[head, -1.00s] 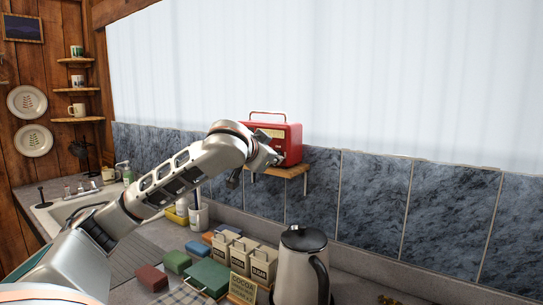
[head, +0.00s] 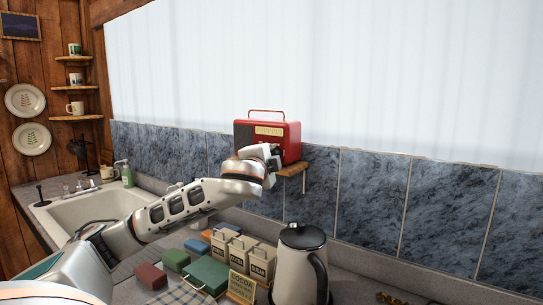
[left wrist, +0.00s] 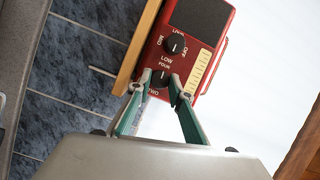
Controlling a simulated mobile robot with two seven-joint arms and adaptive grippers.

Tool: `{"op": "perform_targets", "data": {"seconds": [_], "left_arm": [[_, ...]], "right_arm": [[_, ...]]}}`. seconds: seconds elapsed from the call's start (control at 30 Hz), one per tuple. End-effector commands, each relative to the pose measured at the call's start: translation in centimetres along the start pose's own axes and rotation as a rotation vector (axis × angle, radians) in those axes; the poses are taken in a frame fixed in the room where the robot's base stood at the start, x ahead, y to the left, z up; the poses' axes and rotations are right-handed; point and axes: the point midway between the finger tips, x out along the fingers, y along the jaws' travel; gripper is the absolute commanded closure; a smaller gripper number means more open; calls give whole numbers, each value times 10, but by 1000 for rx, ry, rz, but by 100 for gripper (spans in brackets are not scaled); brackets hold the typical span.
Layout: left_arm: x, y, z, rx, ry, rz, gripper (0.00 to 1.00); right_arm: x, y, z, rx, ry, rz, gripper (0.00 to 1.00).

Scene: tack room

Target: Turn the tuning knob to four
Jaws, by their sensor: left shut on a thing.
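The red radio (head: 287,145) stands on a small wooden shelf on the tiled wall. The left wrist view shows its front sideways, with two dark knobs. The upper knob (left wrist: 174,43) has words around it, including OFF and LOW. The lower knob, the tuning knob (left wrist: 161,76), has number words around it; FOUR is readable above it. My left gripper (left wrist: 157,82) is at the radio's front, its green-sided fingers on either side of the tuning knob and shut on it. The fingers partly cover the knob and its labels. In the head view my left gripper (head: 271,156) hides the knobs. My right gripper is not in view.
A wooden shelf (head: 294,168) juts out under the radio. Below, a kettle (head: 301,262), several canisters (head: 240,254) and coloured boxes (head: 206,274) crowd the counter. A sink (head: 100,208) lies to the left.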

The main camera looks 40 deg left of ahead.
Motion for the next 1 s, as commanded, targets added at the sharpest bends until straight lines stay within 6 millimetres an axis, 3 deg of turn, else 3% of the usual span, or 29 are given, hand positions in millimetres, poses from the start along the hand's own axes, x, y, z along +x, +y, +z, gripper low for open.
{"op": "perform_targets", "data": {"seconds": [0.7, 0.73, 0.77, 1.0], "left_arm": [[1, -1, 2, 67, -2, -29, 100], [1, -1, 2, 67, -2, -29, 72], [1, -1, 2, 67, -2, -29, 64], [0, 0, 1, 65, 1, -28, 63]], "right_arm": [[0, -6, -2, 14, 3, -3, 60], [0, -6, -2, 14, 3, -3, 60], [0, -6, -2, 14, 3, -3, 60], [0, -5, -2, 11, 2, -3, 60]]}}
